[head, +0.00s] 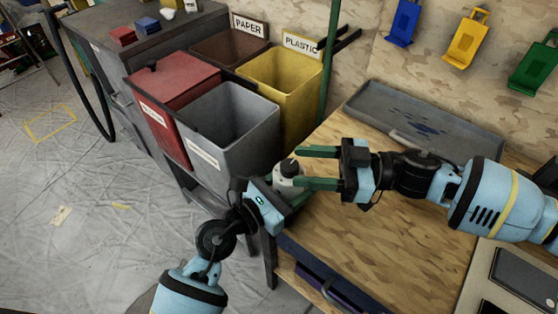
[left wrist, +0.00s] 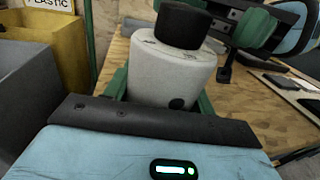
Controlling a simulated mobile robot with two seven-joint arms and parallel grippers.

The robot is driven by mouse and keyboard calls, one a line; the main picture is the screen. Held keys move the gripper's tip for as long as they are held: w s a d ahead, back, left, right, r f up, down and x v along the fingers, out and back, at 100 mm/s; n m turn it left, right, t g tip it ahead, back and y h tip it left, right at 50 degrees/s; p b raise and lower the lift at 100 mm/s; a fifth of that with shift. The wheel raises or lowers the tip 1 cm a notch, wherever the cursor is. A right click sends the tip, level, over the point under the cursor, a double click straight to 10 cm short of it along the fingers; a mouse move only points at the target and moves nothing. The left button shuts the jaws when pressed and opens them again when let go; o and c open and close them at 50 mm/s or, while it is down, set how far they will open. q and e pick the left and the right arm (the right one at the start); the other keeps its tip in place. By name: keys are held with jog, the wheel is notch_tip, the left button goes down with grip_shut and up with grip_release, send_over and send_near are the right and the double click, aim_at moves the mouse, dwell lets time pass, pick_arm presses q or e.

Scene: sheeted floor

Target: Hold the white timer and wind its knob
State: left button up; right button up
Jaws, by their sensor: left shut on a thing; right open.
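The white timer (head: 287,182) with its dark knob (head: 290,167) is upright near the left end of the wooden workbench. It also shows large in the left wrist view (left wrist: 165,75), with the black knob (left wrist: 182,24) on top. My left gripper (head: 286,192) is shut on the timer's white body, one green finger on each side. My right gripper (head: 300,168) is open. Its two green fingers point left, one beyond the knob and one on the near side, at about knob height. I cannot tell whether they touch the knob. The timer's lower part is hidden by my left gripper.
A grey bin (head: 232,128), a red lidded bin (head: 172,90) and a yellow PLASTIC bin (head: 285,85) stand left of the wooden workbench (head: 370,250). A grey tray (head: 425,115) lies at the bench's back. Flat dark devices (head: 525,270) lie at right.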

aim_at(279, 171)
jog(key=shift+w+a, duration=0.15)
jog(key=shift+a, duration=2.65)
jog(key=c, duration=1)
